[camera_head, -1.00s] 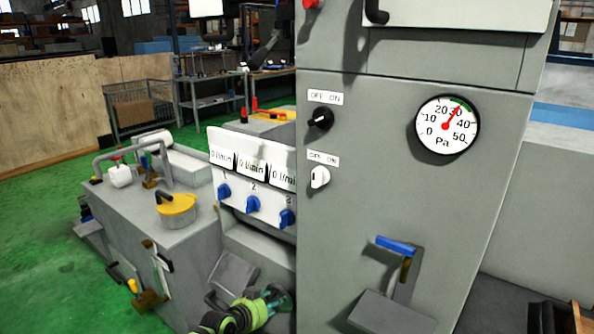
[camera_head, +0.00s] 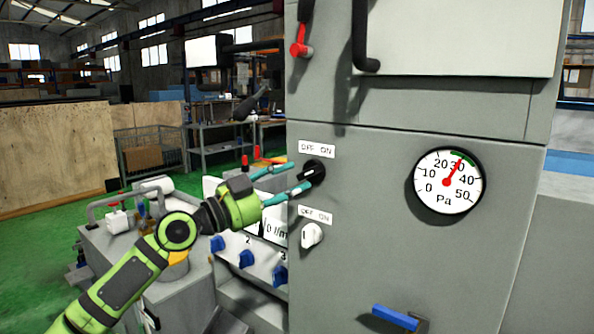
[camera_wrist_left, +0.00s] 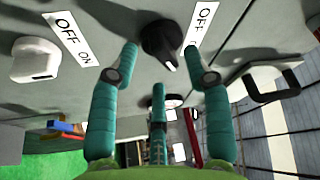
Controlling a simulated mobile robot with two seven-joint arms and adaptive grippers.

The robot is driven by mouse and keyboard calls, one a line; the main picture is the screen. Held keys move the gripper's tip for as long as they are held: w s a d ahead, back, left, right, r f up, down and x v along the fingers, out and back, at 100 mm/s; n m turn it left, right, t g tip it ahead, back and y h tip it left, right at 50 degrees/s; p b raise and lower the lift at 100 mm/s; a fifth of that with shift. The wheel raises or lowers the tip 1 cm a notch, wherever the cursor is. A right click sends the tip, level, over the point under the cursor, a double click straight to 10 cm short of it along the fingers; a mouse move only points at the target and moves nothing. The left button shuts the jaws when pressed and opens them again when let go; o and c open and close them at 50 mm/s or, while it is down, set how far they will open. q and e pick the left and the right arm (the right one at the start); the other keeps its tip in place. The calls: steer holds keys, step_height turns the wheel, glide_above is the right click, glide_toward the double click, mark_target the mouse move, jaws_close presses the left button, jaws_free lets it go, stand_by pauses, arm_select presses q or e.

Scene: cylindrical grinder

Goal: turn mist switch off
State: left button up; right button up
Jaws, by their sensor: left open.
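A black rotary switch (camera_head: 314,171) sits on the grey cabinet front under an OFF/ON label (camera_head: 317,149). A white rotary switch (camera_head: 312,235) sits below it under its own OFF/ON label (camera_head: 315,214). No label I can read says which one is mist. My left gripper (camera_head: 298,177) is open at the black switch, its teal fingers coming from the left. In the left wrist view, the black switch (camera_wrist_left: 160,40) lies between the open fingertips, and the white switch (camera_wrist_left: 35,60) is off to the left. I cannot tell whether the fingers touch the black switch. My right gripper is not in view.
A pressure gauge (camera_head: 447,181) is right of the switches. A red lever (camera_head: 301,47) and a black door handle (camera_head: 362,40) are above. Blue knobs (camera_head: 246,259) on the flow panel lie below my left arm. A blue-handled lever (camera_head: 395,317) is lower down.

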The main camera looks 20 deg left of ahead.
arm_select(q)
steer(key=shift+p+x, duration=0.35)
steer(key=shift+x, duration=0.65)
steer(key=shift+w, duration=0.2)
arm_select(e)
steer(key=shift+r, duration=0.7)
arm_select(q)
steer(key=shift+c, duration=0.4)
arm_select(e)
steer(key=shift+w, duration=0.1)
arm_select(q)
jaws_close()
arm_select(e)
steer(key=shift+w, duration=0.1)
